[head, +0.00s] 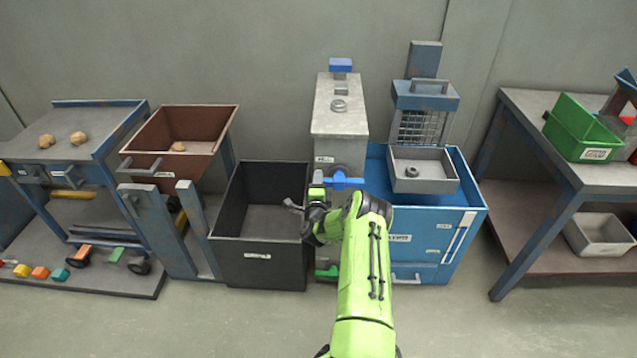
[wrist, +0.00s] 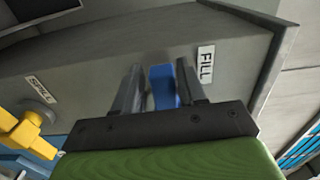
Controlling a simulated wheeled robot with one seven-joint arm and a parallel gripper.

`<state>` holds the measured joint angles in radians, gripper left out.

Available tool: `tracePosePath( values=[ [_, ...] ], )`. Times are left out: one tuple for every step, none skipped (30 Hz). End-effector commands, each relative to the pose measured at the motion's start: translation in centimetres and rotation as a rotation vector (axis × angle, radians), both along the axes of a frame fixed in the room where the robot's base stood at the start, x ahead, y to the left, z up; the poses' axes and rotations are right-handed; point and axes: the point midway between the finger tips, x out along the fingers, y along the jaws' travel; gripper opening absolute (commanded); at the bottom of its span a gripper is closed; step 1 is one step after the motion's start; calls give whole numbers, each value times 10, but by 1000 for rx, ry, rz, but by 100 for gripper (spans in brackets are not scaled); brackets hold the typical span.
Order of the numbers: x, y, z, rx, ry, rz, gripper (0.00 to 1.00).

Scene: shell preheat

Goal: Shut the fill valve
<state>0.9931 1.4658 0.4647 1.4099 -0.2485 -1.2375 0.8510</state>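The fill valve's blue handle (head: 341,181) is on the front of the grey tank (head: 340,120), lying roughly level in the head view. In the wrist view the blue handle (wrist: 163,86) shows between the fingers of my gripper (wrist: 162,88), beside a FILL label (wrist: 205,64). My gripper is open, one finger on each side of the handle. A narrow gap shows on the left; I cannot tell whether the right finger touches. In the head view my arm's wrist hides most of the gripper.
A yellow valve handle (wrist: 26,134) with its own label is at the left of the wrist view. A black bin (head: 258,255) stands left of the tank, and a blue cabinet (head: 440,222) with a grey tray stands right. Open floor lies in front.

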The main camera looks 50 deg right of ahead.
Motion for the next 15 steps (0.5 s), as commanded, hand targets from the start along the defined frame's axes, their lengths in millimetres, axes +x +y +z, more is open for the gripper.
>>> tracePosePath(
  values=[
    [0, 0, 0, 0, -1, 0, 49],
    [0, 0, 0, 1, -2, 0, 51],
    [0, 0, 1, 0, -3, 0, 51],
    [0, 0, 1, 0, -4, -1, 51],
    [0, 0, 1, 0, -4, -1, 51],
    [0, 0, 1, 0, -4, -1, 51],
    [0, 0, 1, 0, -5, -1, 51],
    [0, -1, 1, 0, -5, -1, 51],
    [0, 0, 2, 0, -5, -1, 51],
    [0, 1, 2, 0, -5, 0, 51],
    [-1, 2, 2, 0, -5, 0, 51],
    [-4, 5, 2, -1, -3, 1, 51],
    [-7, 9, 2, 0, -3, 3, 51],
    [-10, 13, 3, 1, -3, 3, 51],
    [-17, 20, 3, 1, 0, 2, 51]
  ],
)
